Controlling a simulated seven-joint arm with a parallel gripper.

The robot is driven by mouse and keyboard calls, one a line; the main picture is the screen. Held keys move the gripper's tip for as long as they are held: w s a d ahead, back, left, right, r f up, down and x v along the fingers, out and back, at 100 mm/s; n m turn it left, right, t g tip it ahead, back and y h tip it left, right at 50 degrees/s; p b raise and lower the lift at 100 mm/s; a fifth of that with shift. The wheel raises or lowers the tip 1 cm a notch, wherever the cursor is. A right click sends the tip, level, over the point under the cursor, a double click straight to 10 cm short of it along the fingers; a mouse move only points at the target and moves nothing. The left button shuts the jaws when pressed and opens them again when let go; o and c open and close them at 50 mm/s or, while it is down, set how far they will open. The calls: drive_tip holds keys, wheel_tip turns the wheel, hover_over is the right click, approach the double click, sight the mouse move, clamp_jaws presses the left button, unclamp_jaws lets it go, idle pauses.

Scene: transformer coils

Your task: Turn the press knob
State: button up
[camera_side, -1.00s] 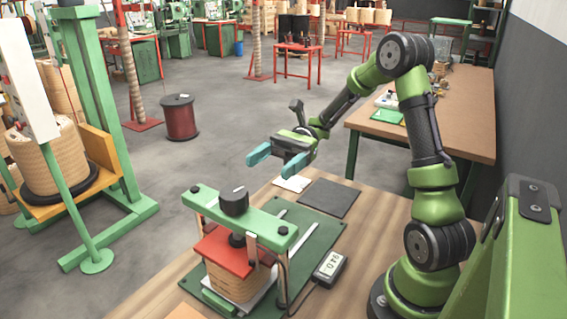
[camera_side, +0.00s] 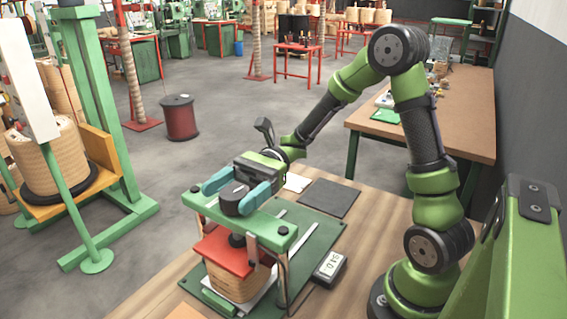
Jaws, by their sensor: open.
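The press knob (camera_side: 236,197) is a dark round knob on top of the green crossbar (camera_side: 266,229) of the press. My gripper (camera_side: 232,196) is at the knob, with its two blue fingers apart, one on each side of it. I cannot tell whether the fingers touch the knob. Under the crossbar, a red plate (camera_side: 222,252) lies on a tan wound coil (camera_side: 236,284). Part of the knob's side is hidden by the near finger.
The press stands on a green base plate (camera_side: 318,238) on the wooden table. A small display box (camera_side: 329,268) lies right of the press. A dark grey mat (camera_side: 329,197) and a white sheet (camera_side: 297,183) lie behind it.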

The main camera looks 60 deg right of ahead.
drive_tip(key=c, duration=1)
drive_tip(key=shift+o, duration=0.2)
drive_tip(key=shift+n+g, duration=0.3)
drive_tip(key=shift+g, duration=0.2)
drive_tip(key=n+g+h, duration=0.1)
drive_tip(key=n+g, duration=0.2)
drive_tip(key=g, duration=0.2)
drive_tip(key=shift+d+n+g+h, duration=0.1)
drive_tip(key=shift+n+g+h, duration=1.2)
drive_tip(key=shift+n+g, duration=1)
drive_tip(key=shift+g, duration=0.6)
drive_tip(key=o, duration=1)
drive_tip(key=shift+c, duration=0.2)
